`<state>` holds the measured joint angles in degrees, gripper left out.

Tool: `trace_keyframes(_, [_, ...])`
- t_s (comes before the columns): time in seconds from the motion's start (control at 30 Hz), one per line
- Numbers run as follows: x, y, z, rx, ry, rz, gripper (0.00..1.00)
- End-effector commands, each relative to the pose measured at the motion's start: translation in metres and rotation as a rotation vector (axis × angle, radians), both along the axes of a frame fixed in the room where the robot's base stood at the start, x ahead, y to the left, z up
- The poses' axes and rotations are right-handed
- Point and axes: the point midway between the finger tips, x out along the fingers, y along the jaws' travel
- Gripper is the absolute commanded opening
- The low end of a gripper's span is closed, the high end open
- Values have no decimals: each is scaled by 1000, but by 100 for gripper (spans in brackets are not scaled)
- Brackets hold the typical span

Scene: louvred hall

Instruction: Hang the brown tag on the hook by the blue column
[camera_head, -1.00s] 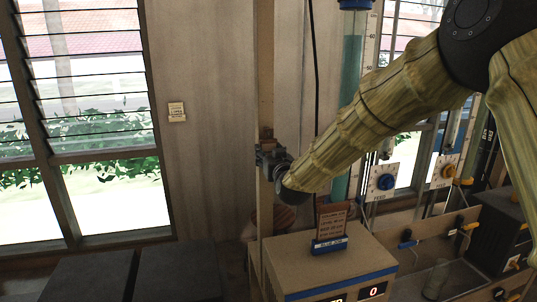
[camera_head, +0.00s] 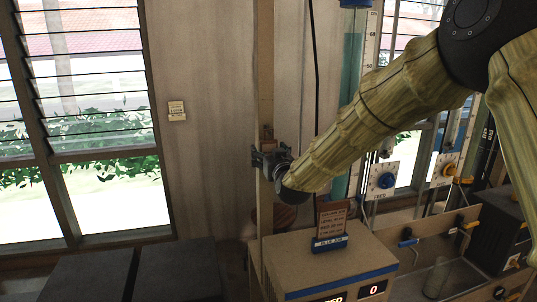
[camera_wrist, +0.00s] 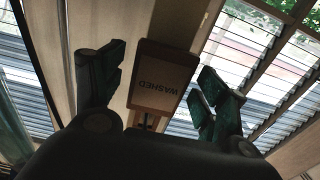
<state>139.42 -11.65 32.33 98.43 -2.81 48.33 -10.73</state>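My gripper (camera_wrist: 160,95) is open, with one finger on each side of the tag and a visible gap on both sides. In the head view my gripper (camera_head: 264,162) is at the wooden post (camera_head: 266,70), and a small brown patch of the tag (camera_head: 267,131) shows just above it. The blue column (camera_head: 350,90), a tall tube of teal liquid, stands right of the post, partly behind my arm. I cannot make out the hook clearly.
A beige box (camera_head: 325,262) with a blue stripe and display stands below my gripper, carrying a small brown sign (camera_head: 331,222) on a blue base. Dials and valves are to the right. A dark bench (camera_head: 130,270) and louvred windows (camera_head: 85,90) are at left.

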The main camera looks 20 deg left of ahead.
Motion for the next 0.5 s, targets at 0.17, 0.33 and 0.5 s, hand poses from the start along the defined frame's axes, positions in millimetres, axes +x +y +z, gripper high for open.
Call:
trace_keyframes(0.17, [-1, -1, 0, 0, 0, 0, 73])
trace_keyframes(0.33, [-12, -9, 0, 1, -1, -1, 73])
trace_keyframes(0.5, [-24, -17, -1, 0, 0, 0, 73])
